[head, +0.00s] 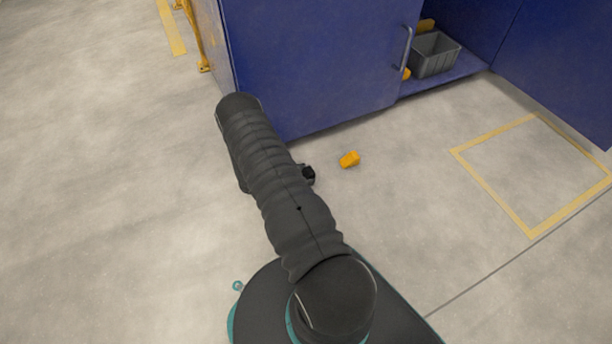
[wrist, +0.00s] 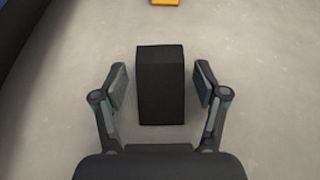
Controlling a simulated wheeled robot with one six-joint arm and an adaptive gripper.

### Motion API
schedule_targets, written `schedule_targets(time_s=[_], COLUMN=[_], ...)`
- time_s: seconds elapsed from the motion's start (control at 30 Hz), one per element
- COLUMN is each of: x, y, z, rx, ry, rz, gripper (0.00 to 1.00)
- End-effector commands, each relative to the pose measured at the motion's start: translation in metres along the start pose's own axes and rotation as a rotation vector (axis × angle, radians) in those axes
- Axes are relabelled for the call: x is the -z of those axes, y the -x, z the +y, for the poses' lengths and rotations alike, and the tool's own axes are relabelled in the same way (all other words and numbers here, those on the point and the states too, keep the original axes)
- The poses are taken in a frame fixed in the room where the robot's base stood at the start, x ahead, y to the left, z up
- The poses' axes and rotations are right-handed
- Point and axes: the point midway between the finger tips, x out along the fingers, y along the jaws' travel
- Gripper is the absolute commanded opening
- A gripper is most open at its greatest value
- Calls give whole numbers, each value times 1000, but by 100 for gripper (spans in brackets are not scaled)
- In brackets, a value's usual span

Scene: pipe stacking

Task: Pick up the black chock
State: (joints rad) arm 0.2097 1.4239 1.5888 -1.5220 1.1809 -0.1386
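The black chock (wrist: 161,88) is a dark block on the grey floor, in the middle of the wrist view. My gripper (wrist: 161,85) is open, with one finger on each side of the chock. A narrow gap shows between each finger pad and the block, so it is not gripped. In the head view my own arm covers most of that spot. A small dark piece at the arm's right edge (head: 308,174) could be the chock or part of my gripper; I cannot tell which.
A yellow-orange chock (head: 349,159) lies on the floor just beyond. A blue cabinet (head: 310,60) stands close behind, with a grey bin (head: 435,56) on its low shelf. A yellow-taped square (head: 530,172) marks the floor at right. Floor to the left is clear.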

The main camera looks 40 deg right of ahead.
Motion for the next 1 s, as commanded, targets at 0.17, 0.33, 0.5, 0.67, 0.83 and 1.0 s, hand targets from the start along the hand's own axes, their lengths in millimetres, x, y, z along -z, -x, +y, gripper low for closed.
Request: schedule_targets(time_s=[0.17, 0.33, 0.5, 0.67, 0.83, 1.0], x=[0, 0, -1, -9, -32, -64], y=[0, 0, 0, 4, 13, -1], z=[0, 0, 0, 0, 1, 15], rx=[0, 0, 0, 0, 0, 4], ry=[0, 0, 0, -1, -2, -7], rz=[0, 0, 0, 0, 0, -1], gripper=[21, 9, 9, 9, 9, 9])
